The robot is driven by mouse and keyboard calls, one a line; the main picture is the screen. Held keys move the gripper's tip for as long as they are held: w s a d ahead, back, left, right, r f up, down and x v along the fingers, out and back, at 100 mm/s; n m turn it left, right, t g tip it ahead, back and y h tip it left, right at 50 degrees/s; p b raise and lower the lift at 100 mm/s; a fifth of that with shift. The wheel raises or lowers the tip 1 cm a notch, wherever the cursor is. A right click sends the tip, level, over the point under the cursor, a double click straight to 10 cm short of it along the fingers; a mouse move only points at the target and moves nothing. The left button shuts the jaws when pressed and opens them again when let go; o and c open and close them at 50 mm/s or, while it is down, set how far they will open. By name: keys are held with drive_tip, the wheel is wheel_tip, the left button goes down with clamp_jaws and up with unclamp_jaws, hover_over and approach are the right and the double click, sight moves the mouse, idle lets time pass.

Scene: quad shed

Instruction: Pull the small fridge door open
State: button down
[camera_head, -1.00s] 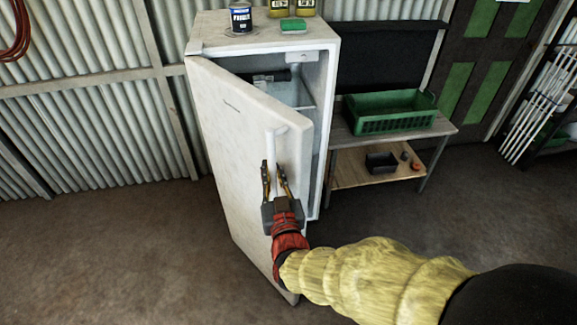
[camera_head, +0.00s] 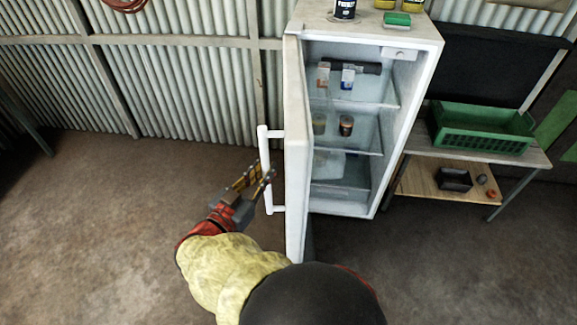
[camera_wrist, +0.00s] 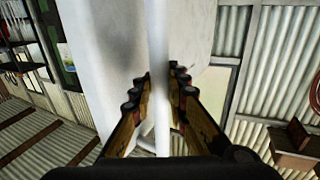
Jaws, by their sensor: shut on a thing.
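The small white fridge (camera_head: 425,75) stands against the corrugated wall, its door (camera_head: 297,150) swung wide open at the left and seen almost edge-on in the head view. The white bar handle (camera_head: 263,165) stands out from the door's outer face. My gripper (camera_head: 262,178) is at the handle's lower half, shut on it. In the wrist view the handle (camera_wrist: 157,60) runs up between the two fingers of my gripper (camera_wrist: 160,85), with the white door (camera_wrist: 110,60) behind it. The fridge's shelves (camera_head: 350,100) with several small jars and cans are in plain view.
A dark can (camera_head: 345,8) and a green block (camera_head: 397,19) are on the fridge top. A wooden bench (camera_head: 535,158) with a green crate (camera_head: 485,143) stands close at the right. The brown floor (camera_head: 100,220) at the left is clear.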

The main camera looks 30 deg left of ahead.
drive_tip(key=s+a+m+h, duration=0.1)
drive_tip(key=s+a, duration=0.1)
drive_tip(key=a, duration=0.3)
drive_tip(key=shift+s+a+h+p, duration=0.2)
drive_tip(key=shift+a+h+p, duration=0.1)
drive_tip(key=shift+h+p, duration=0.15)
drive_tip(key=c, duration=1.8)
unclamp_jaws()
drive_tip(key=shift+o, duration=0.2)
drive_tip(key=shift+r, duration=0.1)
wheel_tip(320, 180, up, 10)
drive_tip(key=shift+a, duration=0.15)
